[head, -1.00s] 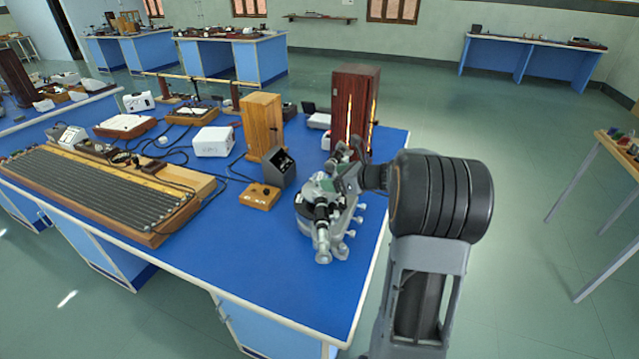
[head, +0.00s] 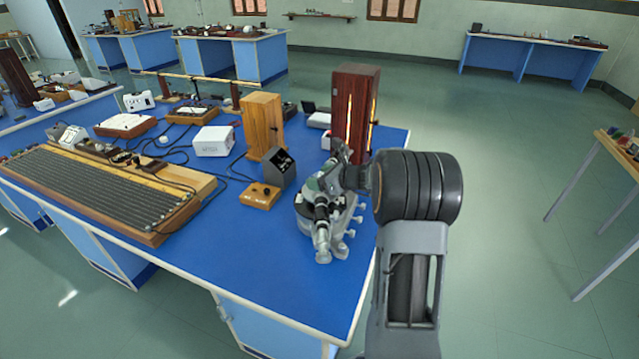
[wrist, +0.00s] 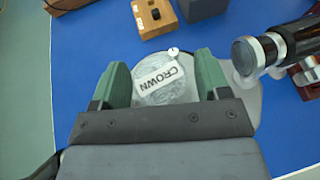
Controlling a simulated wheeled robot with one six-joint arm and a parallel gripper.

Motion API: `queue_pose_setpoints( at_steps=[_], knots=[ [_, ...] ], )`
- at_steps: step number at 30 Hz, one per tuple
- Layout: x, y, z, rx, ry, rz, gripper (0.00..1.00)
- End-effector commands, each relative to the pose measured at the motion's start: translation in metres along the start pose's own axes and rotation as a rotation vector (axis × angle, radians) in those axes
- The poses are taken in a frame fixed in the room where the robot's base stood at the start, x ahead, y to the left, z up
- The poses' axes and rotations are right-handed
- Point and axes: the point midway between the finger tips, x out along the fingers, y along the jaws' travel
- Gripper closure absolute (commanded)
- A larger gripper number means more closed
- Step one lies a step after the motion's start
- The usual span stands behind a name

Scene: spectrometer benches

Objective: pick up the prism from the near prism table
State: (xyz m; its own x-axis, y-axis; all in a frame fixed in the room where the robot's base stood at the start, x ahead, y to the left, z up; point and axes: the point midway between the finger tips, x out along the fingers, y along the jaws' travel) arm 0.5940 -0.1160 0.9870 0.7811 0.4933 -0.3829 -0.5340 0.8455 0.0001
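The prism (wrist: 160,79) carries a white label reading CROWN and sits on the round grey prism table in the wrist view. My gripper (wrist: 162,68) is open. Its two green fingers stand apart to the left and right of the prism, and I cannot tell whether either touches it. The spectrometer (head: 322,238) stands near the right edge of the blue bench in the head view, with my gripper over it. The prism is hard to make out there behind my wrist.
A telescope tube (wrist: 262,52) is close to the right finger in the wrist view. A small wooden box (head: 259,196), a dark grey box (head: 281,168) and a tall red-brown wooden housing (head: 355,105) stand nearby. The bench's front right is bare.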

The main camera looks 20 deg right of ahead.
Motion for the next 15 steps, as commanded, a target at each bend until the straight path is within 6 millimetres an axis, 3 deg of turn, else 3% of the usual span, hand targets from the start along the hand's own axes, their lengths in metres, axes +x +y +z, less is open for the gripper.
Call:
queue_pose_setpoints(
  at_steps=[2, 13, 15],
  knots=[
    [-0.0001, 0.0000, 0.0001, 0.000, 0.000, 0.000, 0.39],
    [-0.0002, 0.0001, 0.0001, 0.000, 0.000, 0.000, 0.74],
    [-0.0002, 0.0001, 0.0005, -0.001, -0.001, 0.000, 0.76]
  ],
)
